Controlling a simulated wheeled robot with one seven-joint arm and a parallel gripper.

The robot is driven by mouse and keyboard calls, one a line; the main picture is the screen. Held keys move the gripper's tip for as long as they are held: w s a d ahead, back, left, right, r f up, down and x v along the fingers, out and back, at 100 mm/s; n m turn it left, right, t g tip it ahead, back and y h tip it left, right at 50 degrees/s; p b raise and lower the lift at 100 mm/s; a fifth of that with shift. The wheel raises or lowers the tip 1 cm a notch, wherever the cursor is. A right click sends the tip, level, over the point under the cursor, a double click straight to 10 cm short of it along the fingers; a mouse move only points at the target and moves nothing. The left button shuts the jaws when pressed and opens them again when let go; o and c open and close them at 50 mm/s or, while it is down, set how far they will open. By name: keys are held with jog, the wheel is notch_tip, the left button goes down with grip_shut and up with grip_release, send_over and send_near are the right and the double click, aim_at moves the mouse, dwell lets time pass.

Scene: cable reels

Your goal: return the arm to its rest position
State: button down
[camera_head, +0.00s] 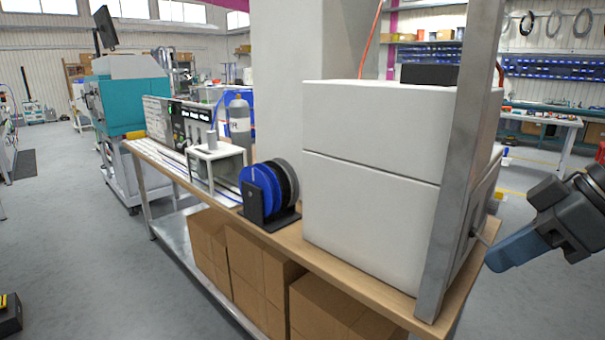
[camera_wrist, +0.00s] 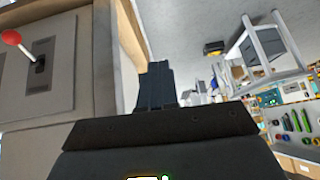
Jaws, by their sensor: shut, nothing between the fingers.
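My gripper (camera_head: 490,264) is at the right edge of the head view, beside the right end of the workbench. Its blue-grey fingers are together with nothing between them. In the wrist view the shut fingers (camera_wrist: 157,84) point away over the dark gripper body. They are close to the side of a pale cabinet with a red-knobbed lever (camera_wrist: 12,37). I cannot tell from these views whether the fingers touch anything.
A wooden-topped bench (camera_head: 275,240) carries a large white cabinet (camera_head: 370,190), a reel stand with a blue reel (camera_head: 262,190) and grey gear. A metal post (camera_head: 460,160) stands near my gripper. Cardboard boxes (camera_head: 255,270) sit below. Open floor (camera_head: 100,250) lies left.

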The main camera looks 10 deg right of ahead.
jog(key=w+a+r+m+t+y, duration=0.3)
jog(key=w+a+r+t, duration=0.1)
jog(key=a+t, duration=0.25)
jog(key=w+a+r+m+t+y, duration=0.25)
jog(key=a+r+t, duration=0.2)
jog(key=a, duration=0.35)
jog(key=s+f+m+t+h, duration=0.1)
jog(key=s+f+m+h, duration=0.5)
jog(key=f, duration=0.4)
jog(key=s+f+m+t+h, duration=0.1)
jog(key=s+f+m+h, duration=0.35)
jog(key=s+f, duration=0.4)
jog(key=s+d+f+n+g, duration=0.1)
jog(key=s+f+n, duration=0.1)
jog(key=s, duration=0.5)
jog(key=s+d+f+n+g, duration=0.1)
jog(key=s+d+f+n, duration=0.1)
jog(key=s, duration=0.6)
jog(key=s+d+f+n+g, duration=0.1)
jog(key=s+f+n, duration=0.3)
jog(key=s, duration=0.3)
jog(key=shift+s+d, duration=0.4)
